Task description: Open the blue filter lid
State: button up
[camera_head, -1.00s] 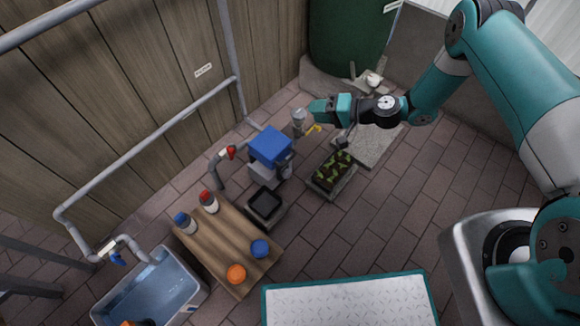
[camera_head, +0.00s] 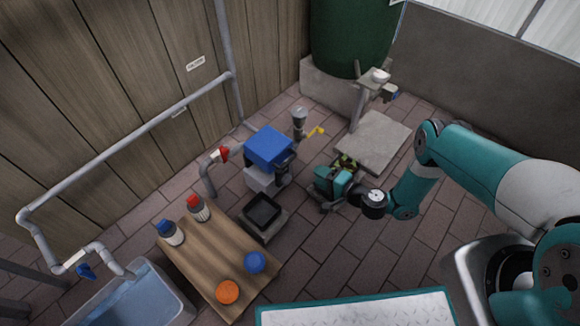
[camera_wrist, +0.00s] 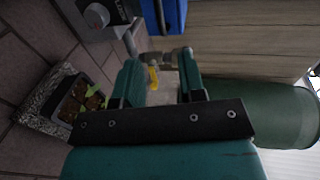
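The blue filter lid (camera_head: 269,146) sits on top of a grey filter box (camera_head: 262,179) near the wooden wall, and it looks shut. In the wrist view, a blue surface of the filter (camera_wrist: 165,16) shows at the top edge, only partly in frame. My gripper (camera_head: 322,188) is to the right of and nearer than the filter, over the planter and apart from the lid. In the wrist view, my gripper's two teal fingers (camera_wrist: 160,72) stand apart with nothing held between them. A yellow lever (camera_wrist: 153,78) shows through the gap, farther off.
A planter (camera_wrist: 80,95) lies beside my gripper. A red-handled tap (camera_head: 222,155) and a black tray (camera_head: 263,210) stand near the filter. A wooden table (camera_head: 211,256) holds bottles and caps. A yellow-handled valve (camera_head: 316,131) stands behind.

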aim_at(291, 161)
jog(key=b+x, duration=1.2)
jog(key=b, duration=0.3)
jog(key=shift+w+a+f, duration=0.1)
jog(key=shift+w+a, duration=0.1)
jog(key=shift+a, duration=0.15)
grip_shut()
